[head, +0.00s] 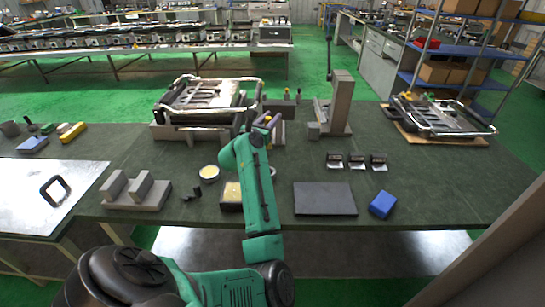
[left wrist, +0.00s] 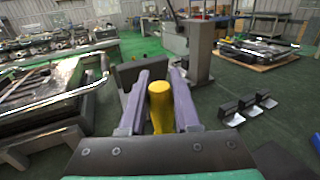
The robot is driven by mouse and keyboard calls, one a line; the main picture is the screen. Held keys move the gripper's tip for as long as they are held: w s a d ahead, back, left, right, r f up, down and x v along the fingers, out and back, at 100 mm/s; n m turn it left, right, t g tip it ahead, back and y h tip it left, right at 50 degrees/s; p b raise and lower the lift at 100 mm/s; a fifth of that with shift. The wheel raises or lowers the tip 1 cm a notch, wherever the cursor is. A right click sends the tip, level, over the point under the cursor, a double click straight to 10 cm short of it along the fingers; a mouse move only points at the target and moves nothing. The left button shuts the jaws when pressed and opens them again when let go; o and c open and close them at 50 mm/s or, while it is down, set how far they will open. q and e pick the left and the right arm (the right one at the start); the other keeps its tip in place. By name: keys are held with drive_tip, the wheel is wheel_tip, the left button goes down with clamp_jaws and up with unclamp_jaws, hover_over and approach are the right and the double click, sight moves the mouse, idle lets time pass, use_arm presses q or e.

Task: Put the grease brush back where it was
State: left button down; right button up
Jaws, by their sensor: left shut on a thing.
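My left gripper (head: 266,124) is over the middle of the green table, in front of a dark block with upright tools. In the left wrist view its two purple fingers (left wrist: 160,105) are closed around a yellow handle (left wrist: 159,98), which I take to be the grease brush. The brush's bristle end is hidden. A round tin with pale yellow contents (head: 209,173) stands left of my forearm. A dark square container with yellowish contents (head: 231,193) is partly hidden behind my forearm. My right gripper is not in view.
A metal-framed device (head: 205,98) stands at the back left, and another (head: 440,115) at the right. A grey upright stand (head: 341,100) is right of my gripper. A dark plate (head: 325,198), a blue block (head: 382,204) and small black parts (head: 357,162) lie at the right.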

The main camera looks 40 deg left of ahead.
use_arm(q)
drive_tip(key=f+b, duration=0.1)
drive_tip(key=f, duration=0.5)
drive_tip(key=f+b, duration=0.1)
drive_tip(key=f, duration=0.6)
drive_tip(key=shift+w+a, duration=0.15)
drive_tip(key=shift+a, duration=0.05)
drive_tip(key=shift+f, duration=0.35)
drive_tip(key=shift+w+f, duration=0.1)
drive_tip(key=c, duration=0.6)
unclamp_jaws()
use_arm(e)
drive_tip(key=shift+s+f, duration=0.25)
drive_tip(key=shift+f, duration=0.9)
use_arm(q)
drive_tip(key=shift+d, duration=0.1)
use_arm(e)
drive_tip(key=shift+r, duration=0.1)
